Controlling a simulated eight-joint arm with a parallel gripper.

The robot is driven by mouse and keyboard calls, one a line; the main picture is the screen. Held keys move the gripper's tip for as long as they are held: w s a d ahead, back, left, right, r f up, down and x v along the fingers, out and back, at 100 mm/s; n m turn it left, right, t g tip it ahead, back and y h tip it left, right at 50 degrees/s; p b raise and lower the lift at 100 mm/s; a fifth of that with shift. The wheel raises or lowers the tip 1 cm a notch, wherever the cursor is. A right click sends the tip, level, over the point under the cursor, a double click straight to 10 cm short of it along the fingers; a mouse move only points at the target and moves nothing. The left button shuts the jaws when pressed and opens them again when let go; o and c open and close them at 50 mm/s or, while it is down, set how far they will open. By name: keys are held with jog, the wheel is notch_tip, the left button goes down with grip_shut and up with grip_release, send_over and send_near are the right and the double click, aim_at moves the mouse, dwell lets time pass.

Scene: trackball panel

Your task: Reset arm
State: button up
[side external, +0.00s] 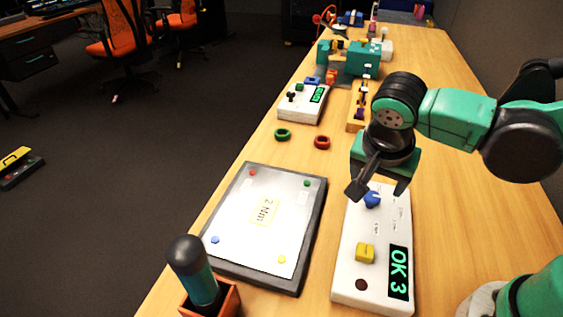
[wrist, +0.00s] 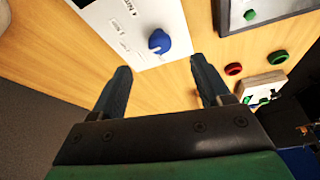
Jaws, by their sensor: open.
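My gripper (side external: 380,188) is open and empty above the far end of a white panel. It also shows in the wrist view (wrist: 162,80), its two dark fingers apart with bare wood between them. The white panel (side external: 349,283) lies on the table and carries a blue knob (side external: 372,199), a yellow block-shaped control (side external: 365,253), a dark red button (side external: 361,285) and a display (side external: 398,273) reading "OK 3". In the wrist view the blue knob (wrist: 159,41) sits just beyond the fingers, apart from them. I cannot make out a trackball.
A dark-framed board (side external: 243,230) marked "2 Nm" lies left of the panel. A screwdriver-like tool (side external: 193,269) stands in an orange holder. Green (side external: 283,134) and red (side external: 322,142) rings, a small white device (side external: 303,102) and teal equipment (side external: 362,58) are farther back. The table's right side is mostly clear.

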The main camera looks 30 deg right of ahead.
jog(key=shift+d+r+n, duration=0.1)
jog(key=shift+d+n, duration=0.2)
jog(key=shift+n, duration=0.2)
jog(key=d+r+n+t+y, duration=0.3)
jog(key=d+n+t, duration=0.1)
jog(key=n, duration=0.6)
jog(key=shift+w+d+r+n+t+y, duration=0.25)
jog(key=shift+w+d+n+t+y, duration=0.05)
jog(key=shift+w+d+t, duration=0.15)
